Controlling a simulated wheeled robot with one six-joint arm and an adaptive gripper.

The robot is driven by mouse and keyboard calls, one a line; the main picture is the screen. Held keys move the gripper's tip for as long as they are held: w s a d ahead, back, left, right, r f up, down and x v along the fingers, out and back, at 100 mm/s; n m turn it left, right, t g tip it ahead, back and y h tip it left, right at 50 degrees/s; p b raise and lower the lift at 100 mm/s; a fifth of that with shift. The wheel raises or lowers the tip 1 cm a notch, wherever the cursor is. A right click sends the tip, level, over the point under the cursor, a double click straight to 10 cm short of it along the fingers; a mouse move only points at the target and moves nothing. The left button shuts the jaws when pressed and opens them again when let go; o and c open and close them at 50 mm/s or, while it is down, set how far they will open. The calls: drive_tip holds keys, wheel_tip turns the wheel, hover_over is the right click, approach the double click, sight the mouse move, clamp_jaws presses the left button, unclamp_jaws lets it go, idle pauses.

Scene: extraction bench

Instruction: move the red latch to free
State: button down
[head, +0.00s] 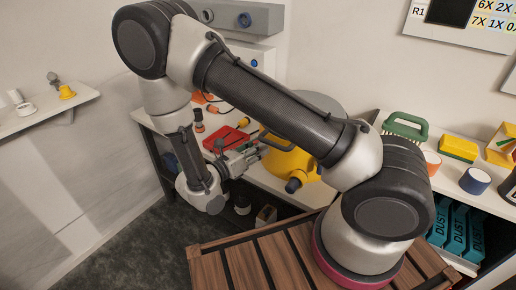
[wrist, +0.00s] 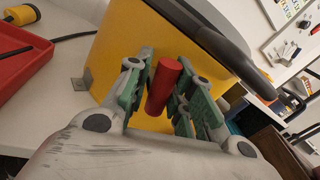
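The red latch (wrist: 163,86) is a short red cylinder in front of the yellow body of a machine in the wrist view. It stands between the two fingers of my gripper (wrist: 167,92), one on each side. I cannot tell whether the pads touch it. In the head view my gripper (head: 246,158) is at the left side of the yellow machine (head: 288,160). The latch cannot be made out there.
A red tray (head: 220,138) lies on the bench left of the machine; it also shows in the wrist view (wrist: 22,62). A green-handled brush (head: 405,127), a yellow block (head: 458,148) and a blue-and-white cup (head: 475,181) stand to the right. Cables lie behind the tray.

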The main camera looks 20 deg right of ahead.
drive_tip(key=shift+s+d+n, duration=0.1)
drive_tip(key=shift+d+n, duration=0.05)
drive_tip(key=shift+n, duration=0.25)
drive_tip(key=n, duration=0.3)
drive_tip(key=shift+f+h, duration=0.1)
drive_tip(key=shift+h, duration=0.3)
drive_tip(key=n, duration=0.2)
drive_tip(key=n+t, duration=0.1)
drive_tip(key=shift+w+a+f+n, duration=0.1)
drive_tip(key=shift+w+a+n, duration=0.15)
drive_tip(key=shift+n, duration=0.15)
drive_tip(key=n, duration=0.2)
drive_tip(key=n+t, duration=0.1)
drive_tip(key=n, duration=0.2)
drive_tip(key=n+t, duration=0.1)
drive_tip(key=n, duration=0.2)
drive_tip(key=shift+w+f, duration=0.15)
drive_tip(key=shift+f, duration=0.2)
drive_tip(key=shift+a+n, duration=0.1)
drive_tip(key=shift+n, duration=0.2)
drive_tip(key=c, duration=1.3)
unclamp_jaws()
drive_tip(key=shift+f, duration=0.1)
